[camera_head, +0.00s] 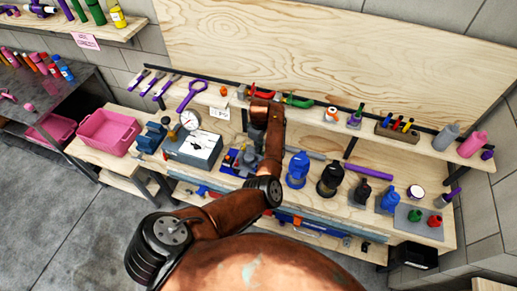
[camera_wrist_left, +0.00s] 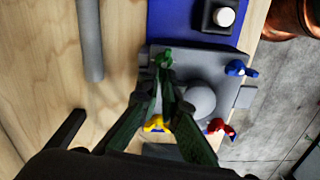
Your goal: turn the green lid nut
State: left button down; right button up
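The green lid nut (camera_wrist_left: 163,58) is a small wing nut at a corner of a grey lid plate (camera_wrist_left: 215,70) with a round dome. Blue (camera_wrist_left: 240,69), yellow (camera_wrist_left: 155,124) and red (camera_wrist_left: 220,127) wing nuts are at the other corners. My left gripper (camera_wrist_left: 161,74) has its two long dark fingers converging right at the green nut, with a narrow gap between the tips. Whether they press on the nut is unclear. In the head view my left gripper (camera_head: 249,150) points down over the lid, largely hidden by my arm. My right gripper is out of view.
A boxed dial gauge (camera_head: 193,146) stands left of the lid. Blue (camera_head: 298,170) and black (camera_head: 330,180) fittings stand to its right. A grey bar (camera_wrist_left: 90,40) lies beside the lid. A shelf with tools (camera_head: 345,123) runs behind. A pink crate (camera_head: 107,133) is at the left.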

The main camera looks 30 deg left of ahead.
pick_arm(q)
jog(key=shift+r+p, duration=0.1)
jog(key=shift+p, duration=0.2)
jog(key=shift+m+p, duration=0.65)
jog(key=shift+m, duration=0.05)
jog(key=m+p, duration=0.2)
jog(key=shift+w+r+m, duration=0.1)
jog(key=shift+w+m, duration=0.15)
jog(key=shift+m, duration=0.05)
jog(key=m+p, duration=0.2)
jog(key=shift+w+m+p, duration=0.2)
jog(key=shift+m+p, duration=0.1)
jog(key=shift+p, duration=0.05)
jog(key=m+p, duration=0.2)
jog(key=m, duration=0.1)
jog(key=shift+w+d+m, duration=0.2)
jog(key=shift+m, duration=0.1)
jog(key=m, duration=0.1)
jog(key=m+p, duration=0.1)
jog(key=m, duration=0.1)
jog(key=shift+w+d+p, duration=0.2)
jog(key=shift+d+p, duration=0.05)
jog(key=shift+p, duration=0.1)
jog(key=shift+d+m+p, duration=0.15)
jog(key=shift+m+p, duration=0.25)
jog(key=shift+m, duration=0.8)
jog(key=shift+w, duration=0.1)
